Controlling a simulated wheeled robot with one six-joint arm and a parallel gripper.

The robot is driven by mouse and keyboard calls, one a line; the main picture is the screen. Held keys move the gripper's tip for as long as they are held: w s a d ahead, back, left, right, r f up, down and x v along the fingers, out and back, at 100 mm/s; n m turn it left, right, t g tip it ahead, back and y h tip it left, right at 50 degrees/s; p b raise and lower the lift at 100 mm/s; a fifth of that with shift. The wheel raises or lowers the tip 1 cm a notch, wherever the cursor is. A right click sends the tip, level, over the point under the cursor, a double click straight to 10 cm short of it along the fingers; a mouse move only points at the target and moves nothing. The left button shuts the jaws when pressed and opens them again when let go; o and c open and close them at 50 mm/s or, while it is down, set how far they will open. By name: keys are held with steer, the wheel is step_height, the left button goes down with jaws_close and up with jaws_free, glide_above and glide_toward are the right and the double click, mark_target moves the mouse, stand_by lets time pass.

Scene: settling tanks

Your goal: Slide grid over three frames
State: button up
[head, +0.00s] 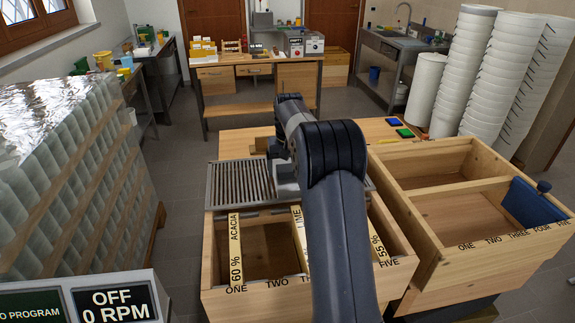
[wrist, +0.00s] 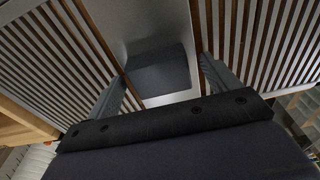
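The grid (head: 238,184), a grey slatted metal panel, lies flat over the far part of the left wooden box (head: 262,301). In that box the frames show as pale labelled bars: an ACACIA bar (head: 236,245), a LIME bar (head: 299,232) and a bar marked 55% (head: 379,246). My arm hides part of the box and grid. My gripper (wrist: 163,68) is over the grid's middle plate (wrist: 150,22). Its fingers stand apart on either side of a dark grey block (wrist: 160,72) on that plate. I see a small gap at the right finger; contact is unclear.
A second wooden box (head: 440,246) with a blue object (head: 532,203) stands at the right. Stacked white buckets (head: 468,70) stand behind it. A foil-topped stack (head: 70,160) stands left, with a control panel (head: 90,300) in front. Floor shows between stack and box.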

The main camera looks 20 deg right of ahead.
mark_target(293, 194)
steer(key=c, duration=1.4)
steer(key=shift+o, duration=0.2)
steer(key=shift+s+a+f+b, duration=0.1)
steer(key=shift+s+a+b, duration=0.05)
steer(key=shift+s+b, duration=0.55)
steer(key=shift+s+a+b, duration=0.15)
steer(key=shift+s+b, duration=0.4)
steer(key=shift+s, duration=0.25)
steer(key=shift+s+a+b, duration=0.2)
steer(key=shift+s+b, duration=0.35)
steer(key=shift+s, duration=0.4)
steer(key=shift+s+a+b, duration=0.15)
steer(key=shift+s+b, duration=0.35)
steer(key=shift+s, duration=0.45)
steer(key=shift+s+a+b, duration=0.2)
steer(key=shift+s+b, duration=0.35)
steer(key=shift+s, duration=0.4)
steer(key=shift+s+a+b, duration=0.45)
steer(key=shift+s+b, duration=0.3)
steer(key=shift+s, duration=1.55)
steer(key=shift+s+a+b, duration=0.5)
steer(key=shift+s+b, duration=0.2)
steer(key=shift+s, duration=1.65)
steer(key=shift+s+a+b, duration=0.45)
steer(key=shift+s+b, duration=0.3)
steer(key=shift+s, duration=1.55)
steer(key=shift+r+p, duration=0.2)
steer(key=shift+p, duration=0.2)
steer(key=o, duration=1.4)
steer(key=shift+f, duration=0.1)
